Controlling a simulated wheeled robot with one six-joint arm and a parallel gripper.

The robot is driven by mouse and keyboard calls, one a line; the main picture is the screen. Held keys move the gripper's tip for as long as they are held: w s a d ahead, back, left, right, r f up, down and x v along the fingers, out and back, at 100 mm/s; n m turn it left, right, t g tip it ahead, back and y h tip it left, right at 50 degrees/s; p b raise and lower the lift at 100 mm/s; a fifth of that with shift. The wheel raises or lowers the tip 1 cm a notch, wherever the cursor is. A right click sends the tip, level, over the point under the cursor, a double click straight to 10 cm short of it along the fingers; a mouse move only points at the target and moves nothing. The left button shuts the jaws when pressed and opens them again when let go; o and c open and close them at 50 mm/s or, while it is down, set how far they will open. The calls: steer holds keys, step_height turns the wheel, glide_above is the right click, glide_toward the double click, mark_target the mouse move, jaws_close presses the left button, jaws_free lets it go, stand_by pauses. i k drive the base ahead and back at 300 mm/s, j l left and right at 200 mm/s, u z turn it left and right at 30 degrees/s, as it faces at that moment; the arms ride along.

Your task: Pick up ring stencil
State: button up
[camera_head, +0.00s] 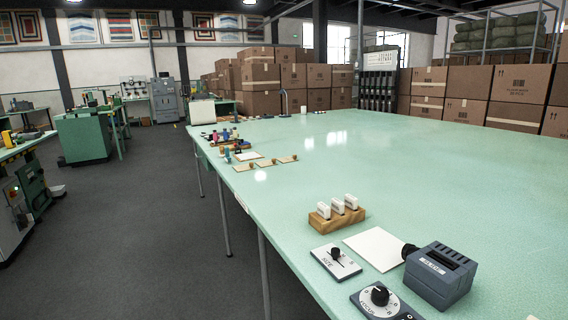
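Several small flat tan plates lie in a row along the left edge of the long green table (420,155). A left plate (243,168), a middle plate (267,163) and a right plate (288,159) each seem to carry a small brown knob. They may be stencils, but they are too small to tell which, if any, is the ring stencil. My gripper is not in view.
Nearer on the table are a wooden block with white pieces (337,219), a white sheet (376,248), a dial panel (336,262), a knob panel (381,299) and a grey device (440,274). Colourful items (222,136) stand farther back. Dark floor (150,210) lies open left.

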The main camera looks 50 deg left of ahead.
mark_target(247, 166)
steer(key=i+j, duration=0.25)
steer(key=j, duration=0.3)
steer(key=i+j+u, duration=0.1)
steer(key=j, duration=0.4)
steer(key=i+j, duration=0.35)
steer(key=j, duration=0.2)
steer(key=i+j+u, duration=0.1)
steer(key=i+j, duration=0.15)
steer(key=j, duration=0.25)
steer(key=i+j, duration=0.25)
steer(key=j, duration=0.25)
steer(key=i+j+u, duration=0.1)
steer(key=i+j, duration=0.2)
steer(key=j, duration=0.2)
steer(key=i+j, duration=0.25)
steer(key=j, duration=0.2)
steer(key=i+j+u, duration=0.1)
steer(key=i+j, duration=0.2)
steer(key=j, duration=0.2)
